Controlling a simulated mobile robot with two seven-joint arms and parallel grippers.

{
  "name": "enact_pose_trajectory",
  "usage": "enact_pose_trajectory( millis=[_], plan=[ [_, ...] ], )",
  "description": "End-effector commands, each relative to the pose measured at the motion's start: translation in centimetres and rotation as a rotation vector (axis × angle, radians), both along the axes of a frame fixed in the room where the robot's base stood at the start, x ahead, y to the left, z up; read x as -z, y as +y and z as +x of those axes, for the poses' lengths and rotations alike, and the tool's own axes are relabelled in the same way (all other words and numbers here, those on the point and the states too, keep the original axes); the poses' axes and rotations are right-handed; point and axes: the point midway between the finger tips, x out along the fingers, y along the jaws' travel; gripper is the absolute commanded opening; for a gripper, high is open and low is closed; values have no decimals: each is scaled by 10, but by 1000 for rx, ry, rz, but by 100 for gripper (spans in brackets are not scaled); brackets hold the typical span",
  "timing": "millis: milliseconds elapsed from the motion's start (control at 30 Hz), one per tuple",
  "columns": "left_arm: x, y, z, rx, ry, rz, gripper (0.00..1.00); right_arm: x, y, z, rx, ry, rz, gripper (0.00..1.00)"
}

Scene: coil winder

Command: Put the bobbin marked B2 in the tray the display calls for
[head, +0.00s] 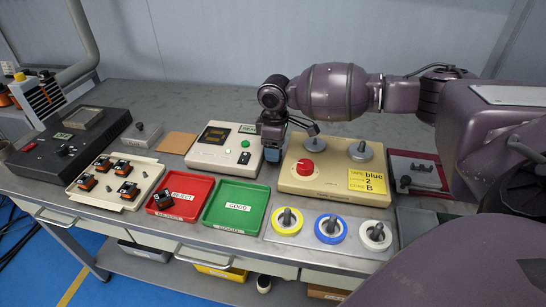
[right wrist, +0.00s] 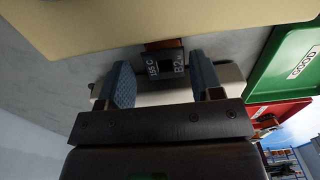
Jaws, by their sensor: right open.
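The bobbin marked B2 (right wrist: 165,62) shows in the right wrist view, with dark faces and labels reading 155 C and B2. It appears between the tips of my right gripper (right wrist: 163,80), which is open and not closed on it. In the head view my right gripper (head: 272,148) is at the right end of the white tester (head: 205,155), and I cannot make out the bobbin there. The tester's display (head: 214,134) is too small to read. The red REJECT tray (head: 158,212) holds one dark bobbin (head: 163,199). The green GOOD tray (head: 228,218) is empty. My left gripper is not in view.
A cream tray (head: 98,202) holds several orange-and-black bobbins. The cream winder (head: 310,185), with a red knob and a yellow note, stands right of my gripper. In front are white, yellow and blue rings on a grey plate (head: 300,236). A black box (head: 85,135) stands left.

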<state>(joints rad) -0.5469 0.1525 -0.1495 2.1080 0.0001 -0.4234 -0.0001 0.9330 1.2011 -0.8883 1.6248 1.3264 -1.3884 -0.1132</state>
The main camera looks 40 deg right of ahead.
Motion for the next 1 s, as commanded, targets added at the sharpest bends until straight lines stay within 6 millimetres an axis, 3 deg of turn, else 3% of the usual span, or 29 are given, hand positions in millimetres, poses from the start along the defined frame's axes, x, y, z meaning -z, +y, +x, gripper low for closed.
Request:
enact_pose_trajectory(
  millis=[33, 100, 367, 700, 1000],
  plan=[
    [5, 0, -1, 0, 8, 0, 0, 13, 0, -1, 0, 7, -1, 60],
    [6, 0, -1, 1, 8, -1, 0, 20, 0, 0, -1, 6, -1, 60],
    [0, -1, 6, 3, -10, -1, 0, 21, 0, 0, 0, -1, -1, 60],
    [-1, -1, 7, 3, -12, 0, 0, 21, 0, 0, 0, 0, 0, 13],
    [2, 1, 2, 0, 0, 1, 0, 15, 0, 0, 0, -1, 0, 12]
  ],
)
